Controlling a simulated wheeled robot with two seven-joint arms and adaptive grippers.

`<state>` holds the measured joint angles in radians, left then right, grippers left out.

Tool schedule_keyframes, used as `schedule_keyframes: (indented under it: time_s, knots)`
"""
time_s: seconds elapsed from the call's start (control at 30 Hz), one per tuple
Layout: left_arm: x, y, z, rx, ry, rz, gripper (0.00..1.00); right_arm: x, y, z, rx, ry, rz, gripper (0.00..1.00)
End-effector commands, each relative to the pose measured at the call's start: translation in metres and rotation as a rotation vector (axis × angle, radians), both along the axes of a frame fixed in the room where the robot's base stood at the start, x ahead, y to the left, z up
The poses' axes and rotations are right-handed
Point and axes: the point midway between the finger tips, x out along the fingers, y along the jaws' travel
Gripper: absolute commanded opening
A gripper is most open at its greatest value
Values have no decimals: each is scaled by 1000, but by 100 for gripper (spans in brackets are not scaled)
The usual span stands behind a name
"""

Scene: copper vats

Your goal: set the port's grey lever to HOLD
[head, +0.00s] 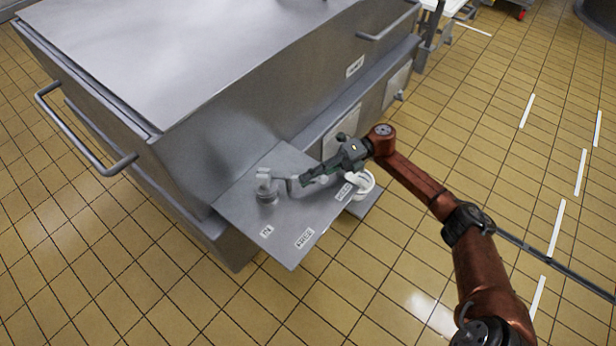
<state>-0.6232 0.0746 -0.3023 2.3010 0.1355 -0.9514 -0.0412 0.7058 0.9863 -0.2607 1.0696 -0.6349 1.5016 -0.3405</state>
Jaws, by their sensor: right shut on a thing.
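The grey lever (292,186) stands on a metal shelf plate (284,214) at the side of a large steel vat. Its round pivot (266,188) is at the left, and its arm points right, toward the side of the plate with the HOLD label (344,191). The IN label (267,231) and the PURGE label (305,238) lie along the front edge. My right gripper (310,180) comes in from the right and is shut on the lever's arm, hiding its outer part. My left gripper is not in view.
The steel vat (190,50) fills the upper left, with a bar handle (85,135) sticking out at its left. A white ring-shaped part (362,186) sits just beyond the HOLD label, close to my right gripper. The tiled floor (480,120) at the right is mostly clear.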

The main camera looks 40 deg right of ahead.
Motion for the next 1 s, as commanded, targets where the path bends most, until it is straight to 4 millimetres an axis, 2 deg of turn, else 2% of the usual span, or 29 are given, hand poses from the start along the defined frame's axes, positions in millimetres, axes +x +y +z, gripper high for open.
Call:
schedule_keyframes:
  time_s: [0.03, 0.3, 0.63, 0.77, 1.0]
  knots:
    - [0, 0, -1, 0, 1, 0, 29, -5, 1, -8, -8, 12, 11, 13]
    - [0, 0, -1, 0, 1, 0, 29, -3, 1, -4, -4, 6, 7, 30]
    - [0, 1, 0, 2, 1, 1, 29, -2, -4, -1, -2, 3, 4, 30]
    - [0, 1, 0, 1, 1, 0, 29, -3, -22, 0, -5, 3, 2, 30]
    - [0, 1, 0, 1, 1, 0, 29, -9, -72, 6, -5, 5, 1, 30]
